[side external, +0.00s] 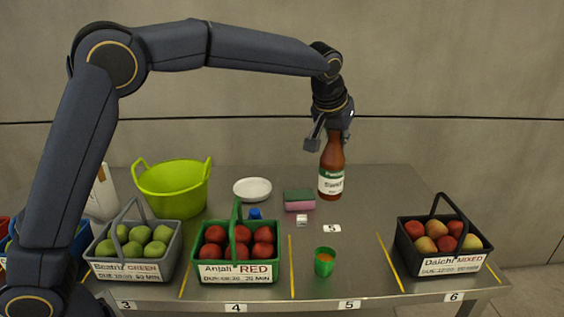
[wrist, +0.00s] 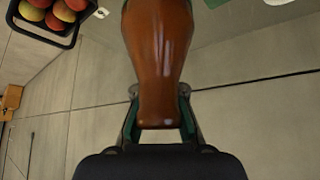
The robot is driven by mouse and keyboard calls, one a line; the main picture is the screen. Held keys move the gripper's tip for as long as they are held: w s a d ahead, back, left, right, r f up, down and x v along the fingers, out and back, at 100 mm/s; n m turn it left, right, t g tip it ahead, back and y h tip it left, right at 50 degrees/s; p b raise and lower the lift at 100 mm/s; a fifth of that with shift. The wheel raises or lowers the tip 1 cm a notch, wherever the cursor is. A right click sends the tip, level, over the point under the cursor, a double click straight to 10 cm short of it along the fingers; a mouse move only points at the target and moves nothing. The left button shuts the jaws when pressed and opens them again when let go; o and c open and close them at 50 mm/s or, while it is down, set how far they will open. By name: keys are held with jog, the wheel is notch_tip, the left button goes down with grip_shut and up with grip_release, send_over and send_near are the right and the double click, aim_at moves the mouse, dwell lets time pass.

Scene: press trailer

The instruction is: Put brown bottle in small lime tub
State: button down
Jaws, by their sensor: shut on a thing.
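The brown bottle (side external: 332,168) has a white and green label and hangs upright from my gripper (side external: 330,128), above the back right part of the table. My gripper is shut on the bottle's neck. In the wrist view the brown bottle (wrist: 158,50) fills the top middle, with the gripper (wrist: 158,118) fingers on either side of its neck. The lime tub (side external: 172,190) with two handles stands at the back left of the table, well to the left of the bottle. Its inside looks empty from here.
Baskets of fruit, grey (side external: 133,250), green (side external: 236,252) and black (side external: 440,245), stand along the front. A white plate (side external: 252,189), a sponge (side external: 299,200) and a green cup (side external: 324,262) lie between the tub and the black basket. The table's right middle is mostly clear.

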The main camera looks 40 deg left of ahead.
jog(key=s+a+f+m+h, duration=0.1)
jog(key=s+a+f+m, duration=0.15)
jog(key=s+f, duration=0.4)
jog(key=w+a+r+n+y, duration=0.1)
jog(key=w+a+r+n, duration=0.15)
jog(key=a, duration=0.95)
jog(key=w+a+r+n+y, duration=0.1)
jog(key=a+r+n+y, duration=0.2)
jog(key=a, duration=0.8)
jog(key=s+a+r+n+g+y, duration=0.1)
jog(key=s+a+n+g, duration=0.15)
jog(key=a, duration=0.65)
jog(key=s+a+n+g, duration=0.1)
jog(key=s+a+n, duration=0.3)
jog(key=a, duration=0.6)
jog(key=s+a+f+n+g, duration=0.3)
jog(key=s+a+f+n, duration=0.25)
jog(key=s+f, duration=0.35)
jog(key=shift+t+y, duration=0.25)
jog(key=shift+y, duration=0.15)
jog(key=shift+w+a+f, duration=0.1)
jog(key=shift+a+f, duration=0.1)
jog(key=shift+f, duration=2.2)
jog(key=shift+a+f, duration=0.15)
jog(key=shift+f, duration=2.4)
